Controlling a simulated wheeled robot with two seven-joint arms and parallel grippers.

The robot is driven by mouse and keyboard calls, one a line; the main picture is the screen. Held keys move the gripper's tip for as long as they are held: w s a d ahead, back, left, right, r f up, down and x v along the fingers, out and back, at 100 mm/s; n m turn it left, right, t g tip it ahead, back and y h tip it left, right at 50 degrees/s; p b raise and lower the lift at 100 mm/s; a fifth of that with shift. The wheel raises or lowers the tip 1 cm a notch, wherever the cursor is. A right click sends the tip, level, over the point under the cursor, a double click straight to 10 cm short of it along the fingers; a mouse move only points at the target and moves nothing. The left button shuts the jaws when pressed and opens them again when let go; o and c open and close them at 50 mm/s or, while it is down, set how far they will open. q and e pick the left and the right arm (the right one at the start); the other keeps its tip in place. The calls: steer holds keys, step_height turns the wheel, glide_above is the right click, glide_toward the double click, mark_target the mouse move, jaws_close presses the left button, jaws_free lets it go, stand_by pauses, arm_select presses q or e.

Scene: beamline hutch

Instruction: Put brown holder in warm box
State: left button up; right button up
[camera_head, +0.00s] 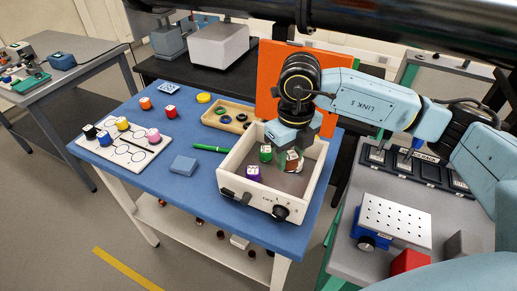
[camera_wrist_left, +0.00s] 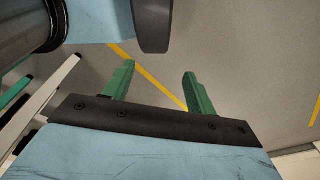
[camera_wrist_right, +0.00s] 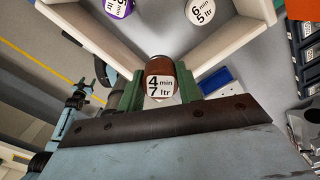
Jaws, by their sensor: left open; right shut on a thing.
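The brown holder (camera_head: 292,164) is inside the white-walled warm box (camera_head: 230,184). Its white top reads "4 min 7 ltr" in the right wrist view (camera_wrist_right: 160,84). My right gripper (camera_head: 287,150) reaches down into the box and is shut on this holder, with a green finger on either side. I cannot tell whether the holder touches the box floor. A green holder (camera_head: 265,154) and a purple holder (camera_head: 253,173) stand in the box beside it. My left gripper (camera_wrist_left: 160,85) is open and empty above the floor, outside the head view.
On the blue table (camera_head: 150,185) are a white board (camera_head: 120,153) with several coloured holders, a blue block (camera_head: 183,165), a green pen (camera_head: 211,148) and a wooden tray (camera_head: 214,121). An orange panel (camera_head: 330,68) stands behind the box. A perforated plate (camera_head: 395,222) lies at right.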

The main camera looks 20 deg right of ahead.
mark_target(288, 169)
steer(key=shift+w+f, duration=0.45)
steer(key=shift+f, duration=0.35)
steer(key=f, duration=0.1)
steer(key=s+f, duration=0.1)
steer(key=f, duration=0.1)
steer(key=shift+f, duration=0.1)
step_height(288, 169, down, 5)
steer(key=shift+w+r, duration=0.15)
steer(key=shift+f, duration=0.35)
steer(key=o, duration=1.1)
arm_select(q)
steer(key=s, duration=0.3)
steer(key=shift+a+f+g, duration=0.1)
steer(key=shift+f+g, duration=0.2)
steer(key=shift+f, duration=0.05)
